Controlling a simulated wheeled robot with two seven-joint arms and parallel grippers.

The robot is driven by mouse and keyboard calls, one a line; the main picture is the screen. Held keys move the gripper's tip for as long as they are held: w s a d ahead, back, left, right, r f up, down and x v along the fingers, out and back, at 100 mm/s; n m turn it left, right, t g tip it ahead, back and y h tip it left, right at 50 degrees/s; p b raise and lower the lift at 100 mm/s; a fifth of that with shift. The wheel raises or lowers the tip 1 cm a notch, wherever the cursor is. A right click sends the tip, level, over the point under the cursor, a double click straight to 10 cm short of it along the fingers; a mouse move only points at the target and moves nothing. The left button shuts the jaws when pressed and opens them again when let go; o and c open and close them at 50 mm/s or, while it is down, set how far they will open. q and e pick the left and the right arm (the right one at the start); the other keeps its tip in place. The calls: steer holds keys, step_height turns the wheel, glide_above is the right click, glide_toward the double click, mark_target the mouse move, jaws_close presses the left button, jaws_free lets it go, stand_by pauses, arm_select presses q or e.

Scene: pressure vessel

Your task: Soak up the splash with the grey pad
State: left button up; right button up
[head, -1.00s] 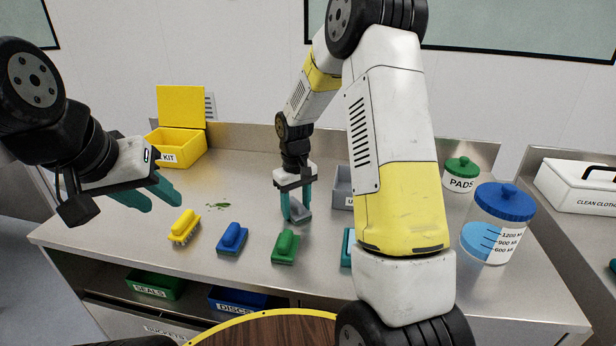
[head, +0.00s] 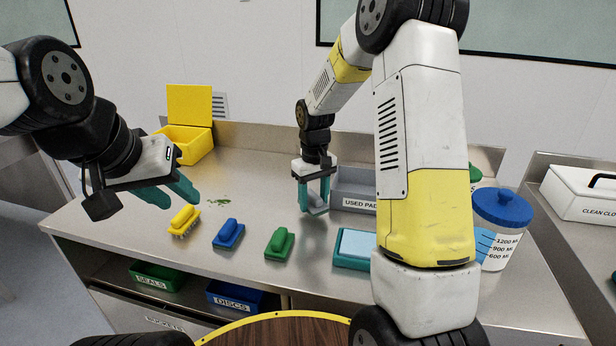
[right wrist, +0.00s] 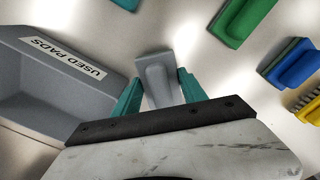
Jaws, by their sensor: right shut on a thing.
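The grey pad (head: 317,209) is between the teal fingers of my right gripper (head: 314,194), which is shut on it, over the bench left of the used-pads tray. In the right wrist view the pad (right wrist: 155,78) shows its raised grip between both fingertips (right wrist: 158,90). I cannot tell whether it touches the bench. A small green spatter (head: 219,202), the only splash-like mark I see, lies on the bench behind the yellow brush. My left gripper (head: 178,196) is open and empty, to the left of the spatter.
The grey tray marked USED PADS (head: 347,196) is close right of the pad. Yellow (head: 185,219), blue (head: 229,234) and green (head: 279,244) brushes line the front. A teal tray (head: 351,263), measuring jar (head: 500,225) and yellow kit box (head: 189,146) stand around.

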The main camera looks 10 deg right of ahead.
steer(key=shift+r, duration=2.5)
steer(key=shift+w+a, duration=0.1)
